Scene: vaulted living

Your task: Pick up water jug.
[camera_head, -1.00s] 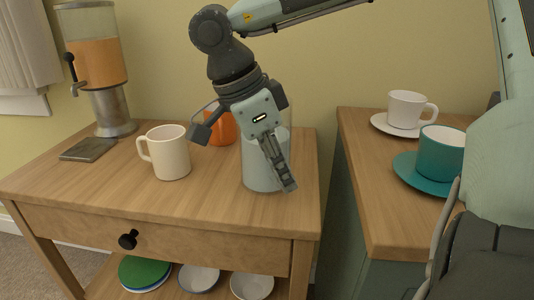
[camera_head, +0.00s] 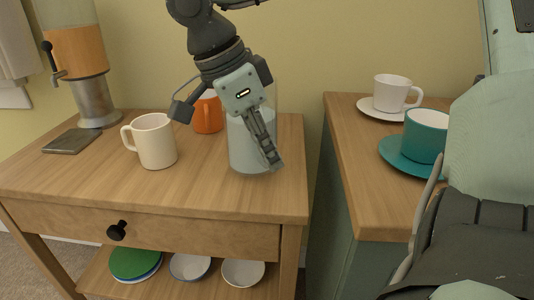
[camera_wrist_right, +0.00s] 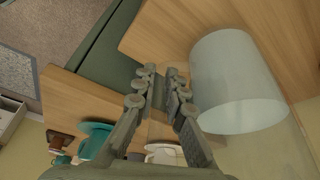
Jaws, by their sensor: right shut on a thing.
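The water jug (camera_head: 247,150) is a clear vessel with pale water, upright at the right end of the wooden side table (camera_head: 215,198). It also shows large and tilted in the right wrist view (camera_wrist_right: 236,85). My right gripper (camera_head: 266,140) reaches down in front of the jug from above and hides part of it. Its fingers (camera_wrist_right: 165,88) are shut on the jug, beside its body in the wrist view; the exact grip spot is unclear. Whether the jug's base touches the table is hard to tell. My left gripper is not in view.
A cream mug (camera_head: 154,142) and an orange mug (camera_head: 208,116) stand left of the jug. A juice dispenser (camera_head: 78,65) is at the far left. A teal cup (camera_head: 425,137) and a white cup (camera_head: 391,93) sit on saucers on the right cabinet (camera_head: 352,130).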

